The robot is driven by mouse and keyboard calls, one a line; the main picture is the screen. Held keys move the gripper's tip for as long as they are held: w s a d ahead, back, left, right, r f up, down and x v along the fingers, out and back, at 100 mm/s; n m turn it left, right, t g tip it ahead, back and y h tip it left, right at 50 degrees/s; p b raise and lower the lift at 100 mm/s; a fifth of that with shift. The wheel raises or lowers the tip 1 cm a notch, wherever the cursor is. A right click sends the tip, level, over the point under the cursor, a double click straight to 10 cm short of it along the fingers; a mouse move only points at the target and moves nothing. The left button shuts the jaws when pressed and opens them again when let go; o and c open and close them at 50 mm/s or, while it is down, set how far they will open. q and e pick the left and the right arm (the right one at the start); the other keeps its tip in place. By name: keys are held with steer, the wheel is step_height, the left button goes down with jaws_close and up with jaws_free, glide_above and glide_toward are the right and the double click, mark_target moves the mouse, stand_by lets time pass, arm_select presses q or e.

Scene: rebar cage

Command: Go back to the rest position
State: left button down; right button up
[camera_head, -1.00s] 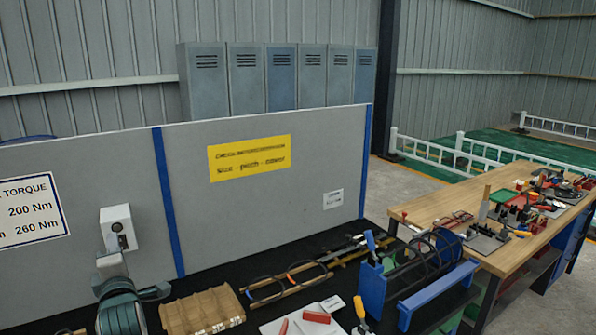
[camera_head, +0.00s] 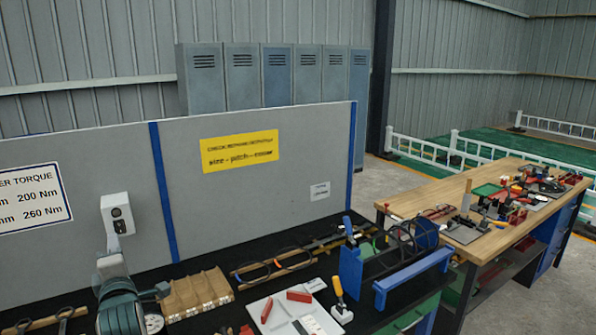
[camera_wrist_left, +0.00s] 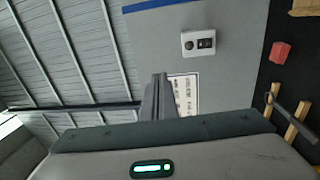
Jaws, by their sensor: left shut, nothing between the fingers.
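My left gripper (camera_head: 112,262) is at the lower left of the head view, above the black bench and in front of the grey partition. Its dark green wrist housing is below it. In the left wrist view, the grey fingers (camera_wrist_left: 158,92) are together and hold nothing. They point towards the partition, apart from the bench items. My right gripper is not in view.
The grey partition (camera_head: 90,170) stands behind the black bench. A white switch box (camera_head: 117,213) is on it. A brown ribbed block (camera_head: 195,293), a white tray (camera_head: 283,322) and a blue rack (camera_head: 350,270) stand to the right. A wooden table (camera_head: 430,207) is farther right.

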arm_select(q)
steer(key=s+d+f+m+g+h, duration=0.3)
steer(key=s+d+f+m, duration=0.35)
steer(key=f, duration=0.55)
steer(key=s+d+f+m+g+h, duration=0.25)
steer(key=s+f+m, duration=0.55)
steer(key=f, duration=0.5)
steer(key=s+d+f+m+g+h, duration=0.2)
steer(key=s+d+f+m+g, duration=0.15)
steer(key=s, duration=0.65)
steer(key=s+d+f+m+g+h, duration=0.15)
steer(key=s+d+f+m, duration=0.3)
steer(key=s, duration=0.65)
steer(key=s+d+f+m+g+h, duration=0.1)
steer(key=s+d+f+m+g, duration=0.3)
steer(key=s, duration=0.6)
step_height(320, 180, down, 36)
steer(key=b, duration=0.7)
steer(key=s+a+f+b, duration=0.2)
steer(key=s+f+b, duration=0.1)
steer(key=s+f, duration=0.6)
steer(key=s+a+f+g+b, duration=0.1)
steer(key=s+f+b, duration=0.2)
steer(key=s+f, duration=0.6)
step_height(320, 180, down, 6)
steer(key=shift+s+a+r, duration=0.25)
steer(key=shift+s+a, duration=0.15)
